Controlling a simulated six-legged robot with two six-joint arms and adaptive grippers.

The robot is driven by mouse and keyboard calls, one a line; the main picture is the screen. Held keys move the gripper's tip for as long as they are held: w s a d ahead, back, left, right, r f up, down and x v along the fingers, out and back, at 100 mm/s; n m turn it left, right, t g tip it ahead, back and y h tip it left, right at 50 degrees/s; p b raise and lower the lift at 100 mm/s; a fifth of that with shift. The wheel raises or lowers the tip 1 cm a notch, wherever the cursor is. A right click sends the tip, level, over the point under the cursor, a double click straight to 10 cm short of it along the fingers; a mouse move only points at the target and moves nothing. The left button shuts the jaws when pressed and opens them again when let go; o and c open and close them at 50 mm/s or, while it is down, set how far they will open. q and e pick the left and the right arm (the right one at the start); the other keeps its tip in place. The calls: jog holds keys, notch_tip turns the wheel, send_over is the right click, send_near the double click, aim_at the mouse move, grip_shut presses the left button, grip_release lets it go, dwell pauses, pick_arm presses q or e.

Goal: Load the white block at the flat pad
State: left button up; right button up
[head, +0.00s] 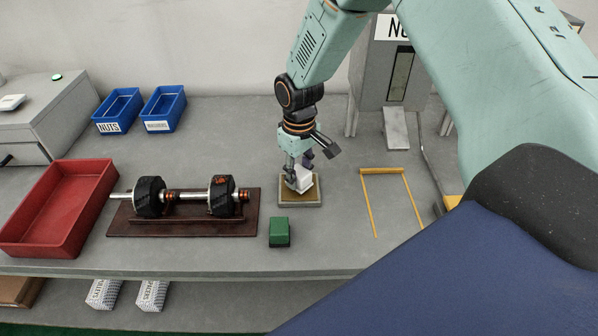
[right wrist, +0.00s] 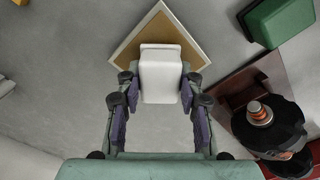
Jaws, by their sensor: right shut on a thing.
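The white block (right wrist: 161,75) is between the fingers of my right gripper (right wrist: 158,98) in the right wrist view. In the head view the right gripper (head: 298,178) is shut on the white block (head: 303,180), which is tilted over the flat pad. The flat pad (head: 300,202) is a tan square with a pale rim on the bench; it also shows in the right wrist view (right wrist: 150,28). I cannot tell whether the block touches the pad. My left gripper is not in view.
A green block (head: 279,232) stands just in front of the pad. A brown board (head: 180,228) with a shaft assembly lies to the left, near a red tray (head: 52,240). Blue bins (head: 163,110) stand behind. A yellow frame marking (head: 384,171) with clear bench inside is to the right.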

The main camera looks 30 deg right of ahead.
aim_at(299, 171)
jog(key=shift+w+f, duration=0.15)
jog(key=shift+f, duration=0.1)
jog(key=shift+f, duration=0.2)
dwell(0.4)
dwell(1.5)
jog(key=shift+r+p, duration=0.95)
jog(key=shift+p, duration=0.05)
notch_tip(299, 171, up, 5)
jog(key=p, duration=0.5)
jog(key=shift+r, duration=0.15)
